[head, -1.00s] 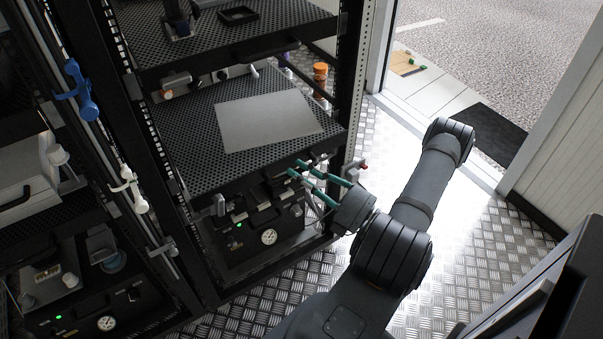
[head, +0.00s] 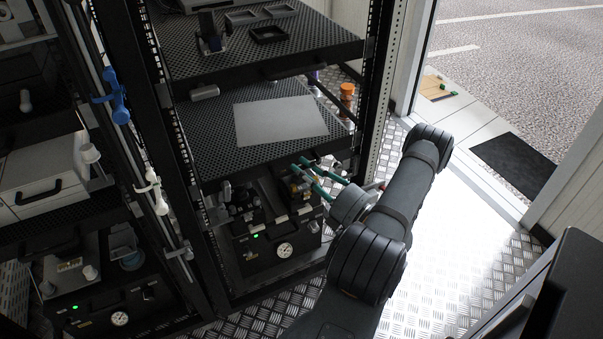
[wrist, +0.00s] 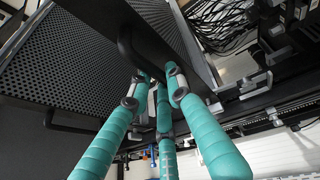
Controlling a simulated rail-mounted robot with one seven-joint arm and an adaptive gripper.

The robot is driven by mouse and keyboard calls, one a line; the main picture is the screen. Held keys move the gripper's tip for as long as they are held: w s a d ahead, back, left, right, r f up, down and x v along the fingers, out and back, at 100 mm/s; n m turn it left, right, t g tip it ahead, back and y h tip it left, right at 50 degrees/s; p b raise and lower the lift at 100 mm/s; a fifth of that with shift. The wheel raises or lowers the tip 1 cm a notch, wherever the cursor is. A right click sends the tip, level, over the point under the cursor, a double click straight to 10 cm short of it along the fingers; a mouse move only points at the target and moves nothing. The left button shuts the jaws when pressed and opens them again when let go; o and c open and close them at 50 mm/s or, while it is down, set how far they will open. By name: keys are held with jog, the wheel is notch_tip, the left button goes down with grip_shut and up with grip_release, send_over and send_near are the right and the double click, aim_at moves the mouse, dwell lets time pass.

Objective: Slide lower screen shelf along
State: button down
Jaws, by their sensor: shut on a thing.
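The lower screen shelf (head: 205,135) is a black perforated shelf in the open rack, with a flat grey sheet (head: 281,120) lying on it. My gripper (head: 303,168) has teal fingers and is at the shelf's front edge, right of its middle, in the head view. In the wrist view my gripper (wrist: 155,80) is shut on the shelf's dark handle (wrist: 126,45), which sticks out from the front edge. The grasped part of the handle is partly hidden by the fingers.
An upper perforated shelf (head: 215,75) with a device and small black trays is above. An instrument box (head: 262,255) with a gauge and green light stands below. A rack post (head: 372,95) is close right of my gripper. Open metal floor (head: 460,235) lies to the right.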

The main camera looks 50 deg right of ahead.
jog(key=c, duration=1.6)
grip_release()
jog(key=shift+w+d, duration=0.1)
jog(key=shift+w, duration=0.1)
jog(key=shift+s, duration=0.1)
jog(key=s, duration=0.4)
jog(key=s+f, duration=0.1)
jog(key=s, duration=0.2)
jog(key=s+f, duration=0.1)
jog(key=s, duration=0.3)
jog(key=shift+s+d, duration=0.3)
jog(key=shift+s, duration=0.05)
